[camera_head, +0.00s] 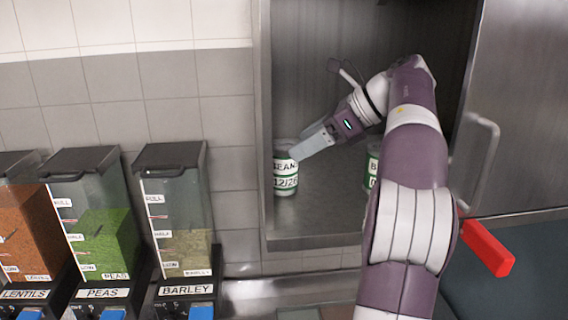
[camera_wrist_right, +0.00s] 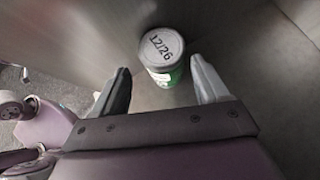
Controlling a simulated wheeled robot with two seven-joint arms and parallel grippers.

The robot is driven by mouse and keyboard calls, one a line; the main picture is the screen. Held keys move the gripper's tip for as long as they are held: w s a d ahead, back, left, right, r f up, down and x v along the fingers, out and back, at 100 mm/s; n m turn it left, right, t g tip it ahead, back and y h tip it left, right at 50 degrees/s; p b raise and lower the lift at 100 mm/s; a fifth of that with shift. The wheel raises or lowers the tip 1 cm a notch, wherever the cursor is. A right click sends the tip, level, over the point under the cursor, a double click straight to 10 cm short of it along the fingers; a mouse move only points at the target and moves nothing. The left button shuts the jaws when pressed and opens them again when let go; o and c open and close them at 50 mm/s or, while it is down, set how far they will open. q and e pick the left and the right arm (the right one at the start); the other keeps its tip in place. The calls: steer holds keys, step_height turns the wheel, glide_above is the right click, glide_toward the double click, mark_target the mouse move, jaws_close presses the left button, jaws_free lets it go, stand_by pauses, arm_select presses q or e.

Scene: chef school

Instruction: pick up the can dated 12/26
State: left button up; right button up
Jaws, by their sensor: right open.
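The can dated 12/26 (camera_head: 286,176) stands upright on the cabinet shelf at its left side, with a white and green label. In the right wrist view its lid, marked 12/26, shows (camera_wrist_right: 161,47), ahead of the gap between my fingers. My right gripper (camera_head: 306,148) reaches into the cabinet from the right, its fingertips at the can's upper part in the head view. In the right wrist view my right gripper (camera_wrist_right: 160,85) is open and empty, one finger toward each side of the can. My left gripper is not in view.
A second can (camera_head: 373,168) with a similar label stands further right on the cabinet shelf (camera_head: 325,225), partly hidden by my right arm. The cabinet's left wall is close to the dated can. Barley (camera_head: 180,225), peas (camera_head: 103,235) and lentils (camera_head: 25,230) dispensers stand at left.

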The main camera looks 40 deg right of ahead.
mark_target(283, 167)
steer(key=p+x, duration=0.1)
steer(key=x, duration=0.2)
steer(key=shift+w+f, duration=0.3)
steer(key=shift+f, duration=0.05)
steer(key=shift+w+f, duration=0.25)
steer(key=shift+w, duration=0.05)
steer(key=shift+s+a+r, duration=0.1)
steer(key=shift+s+r, duration=0.1)
steer(key=shift+s, duration=0.1)
steer(key=c, duration=1)
steer(key=shift+w, duration=0.15)
